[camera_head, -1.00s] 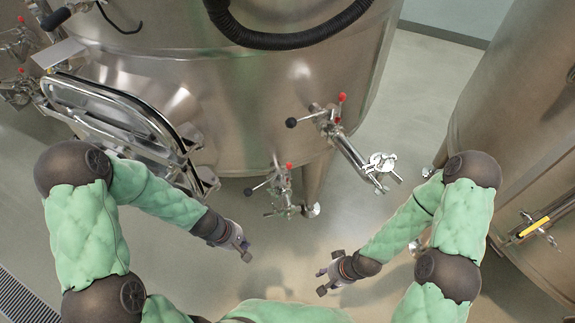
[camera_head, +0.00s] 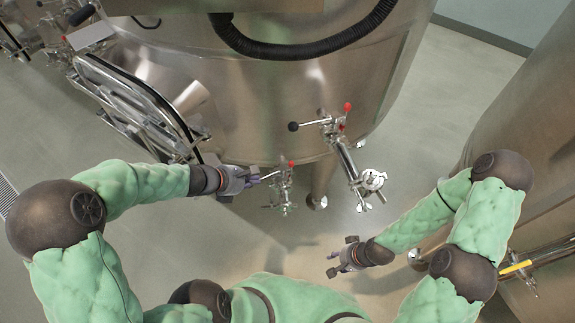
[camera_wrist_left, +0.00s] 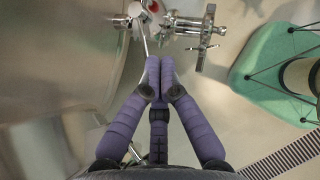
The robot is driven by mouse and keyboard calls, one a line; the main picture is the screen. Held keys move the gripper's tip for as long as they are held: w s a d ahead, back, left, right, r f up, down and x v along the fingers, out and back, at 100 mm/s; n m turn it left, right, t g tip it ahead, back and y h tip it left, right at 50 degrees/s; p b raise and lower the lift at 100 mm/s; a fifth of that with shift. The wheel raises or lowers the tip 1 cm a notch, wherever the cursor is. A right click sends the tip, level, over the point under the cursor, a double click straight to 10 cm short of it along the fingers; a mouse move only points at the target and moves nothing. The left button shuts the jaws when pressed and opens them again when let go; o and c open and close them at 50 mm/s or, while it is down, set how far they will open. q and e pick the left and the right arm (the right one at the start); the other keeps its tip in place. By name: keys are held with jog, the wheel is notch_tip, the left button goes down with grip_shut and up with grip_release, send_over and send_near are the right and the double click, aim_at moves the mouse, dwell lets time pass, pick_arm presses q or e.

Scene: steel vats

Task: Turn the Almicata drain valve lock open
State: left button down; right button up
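The lower drain valve (camera_head: 284,190) is a steel fitting with a red knob, low on the front of the big steel vat (camera_head: 250,110). Its thin lever (camera_head: 269,175) reaches left from the valve to my left gripper (camera_head: 255,178). In the left wrist view, the purple fingers (camera_wrist_left: 158,72) are drawn together at the end of the lever (camera_wrist_left: 144,38). The lever's black knob is hidden between them. The valve body (camera_wrist_left: 195,30) lies just beyond the fingertips. My right gripper (camera_head: 338,262) is empty, with its fingers apart, lower right of the valve.
An upper valve (camera_head: 332,128) with a black-knobbed lever and a slanting pipe (camera_head: 348,165) stands right of the lower valve. An open oval hatch (camera_head: 130,100) is at left. A second vat (camera_head: 535,130) stands at right.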

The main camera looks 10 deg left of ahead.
pick_arm(q)
jog(key=shift+w+r+n, duration=0.3)
jog(key=shift+r, duration=0.25)
jog(key=b, duration=0.4)
send_near(290, 170)
notch_tip(290, 170, down, 4)
jog(key=shift+w+d+b, duration=0.3)
jog(key=shift+w+d, duration=0.45)
jog(key=shift+w, duration=0.1)
jog(key=shift+w+d, duration=0.35)
jog(key=shift+w, duration=0.1)
